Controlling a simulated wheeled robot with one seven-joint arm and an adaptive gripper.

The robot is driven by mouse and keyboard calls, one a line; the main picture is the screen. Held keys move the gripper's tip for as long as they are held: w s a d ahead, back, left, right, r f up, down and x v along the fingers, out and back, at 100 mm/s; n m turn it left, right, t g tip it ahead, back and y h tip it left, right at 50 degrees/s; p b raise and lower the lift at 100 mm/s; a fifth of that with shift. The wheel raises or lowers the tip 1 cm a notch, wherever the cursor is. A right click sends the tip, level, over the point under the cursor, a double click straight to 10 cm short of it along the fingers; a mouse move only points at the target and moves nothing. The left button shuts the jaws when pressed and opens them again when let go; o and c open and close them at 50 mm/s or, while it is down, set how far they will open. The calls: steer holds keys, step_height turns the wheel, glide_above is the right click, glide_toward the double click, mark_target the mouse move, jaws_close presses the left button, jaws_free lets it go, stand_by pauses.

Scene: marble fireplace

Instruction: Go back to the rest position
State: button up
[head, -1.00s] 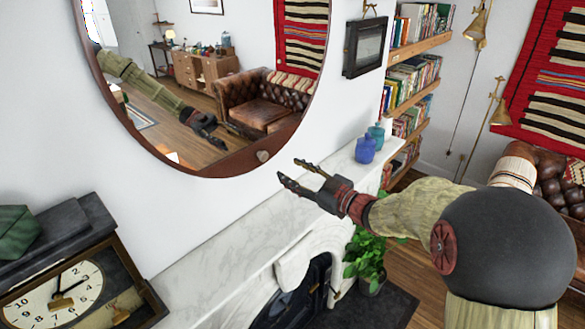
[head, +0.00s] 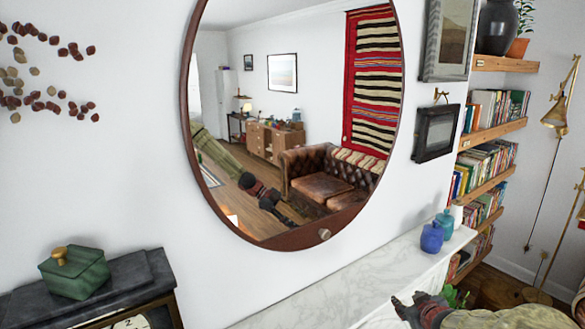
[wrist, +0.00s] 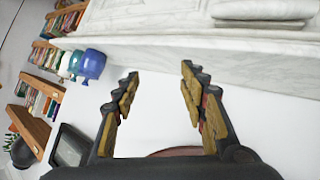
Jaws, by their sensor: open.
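My gripper (wrist: 160,95) is open and empty in the wrist view, with its two yellow-padded fingers apart and white wall and mantel beyond them. In the head view my gripper (head: 418,308) shows at the bottom right, in front of the white marble mantel (head: 330,272). My arm also shows as a reflection in the round mirror (head: 190,130).
A blue jar (head: 432,237) and a teal jar (head: 444,222) stand at the mantel's right end. A dark clock (head: 135,320) with a green box (head: 75,272) on top stands at lower left. Bookshelves (head: 490,128) and a brass lamp (head: 555,115) are at right.

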steer(key=s+d+f+m+g+h+b, duration=0.2)
steer(key=s+f+m+g+b, duration=0.15)
steer(key=s, duration=0.65)
steer(key=s+a+f+g+y+b, duration=0.1)
steer(key=s+a+f+b, duration=0.3)
steer(key=s+a+b, duration=0.4)
steer(key=s+a+f+g+y+b, duration=0.1)
steer(key=s+a+f+y+b, duration=0.1)
steer(key=s+a+f+b, duration=0.3)
steer(key=shift+s+a+b, duration=2.2)
steer(key=shift+s+b, duration=0.7)
steer(key=shift+s, duration=1.8)
